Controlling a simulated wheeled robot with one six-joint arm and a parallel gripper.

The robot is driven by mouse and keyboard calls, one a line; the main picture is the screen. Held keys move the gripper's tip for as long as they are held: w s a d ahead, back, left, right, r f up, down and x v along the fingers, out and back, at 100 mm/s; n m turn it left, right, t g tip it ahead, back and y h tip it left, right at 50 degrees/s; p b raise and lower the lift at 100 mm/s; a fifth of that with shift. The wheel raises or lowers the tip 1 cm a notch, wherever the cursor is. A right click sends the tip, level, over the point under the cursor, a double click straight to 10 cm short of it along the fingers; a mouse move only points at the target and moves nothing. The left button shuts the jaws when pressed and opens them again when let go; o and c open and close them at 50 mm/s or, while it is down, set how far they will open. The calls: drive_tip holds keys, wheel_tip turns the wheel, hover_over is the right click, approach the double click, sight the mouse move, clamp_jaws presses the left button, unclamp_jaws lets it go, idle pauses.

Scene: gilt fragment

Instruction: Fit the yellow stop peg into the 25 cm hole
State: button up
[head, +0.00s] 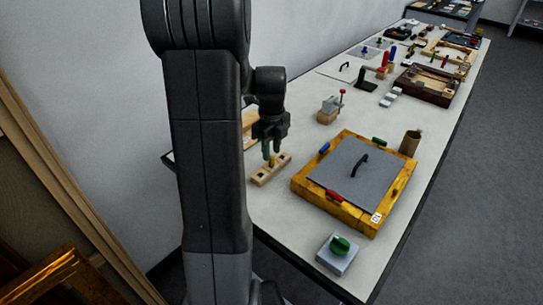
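My gripper (271,147) points down over a small pale wooden block (262,178) near the left edge of the table. The block has dark holes in its top. A small yellow piece, which looks like the stop peg (271,161), shows just under the fingertips at the block. It is too small to tell whether the fingers hold it, or whether it sits in a hole or above one. Hole markings are not readable. My arm stands in front and hides part of the table's left side.
A yellow wooden frame (298,183) with a grey lid and black handle lies right of the block. A grey box with a green knob (340,244) stands at the front. A brown cup (410,143) and a small red-levered clamp (329,110) stand farther back.

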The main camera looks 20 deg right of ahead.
sight(272, 157)
wheel_tip(272, 157, up, 9)
drive_tip(key=shift+f, duration=0.15)
idle(0.4)
drive_tip(key=shift+f, duration=4.55)
drive_tip(key=shift+f, duration=0.1)
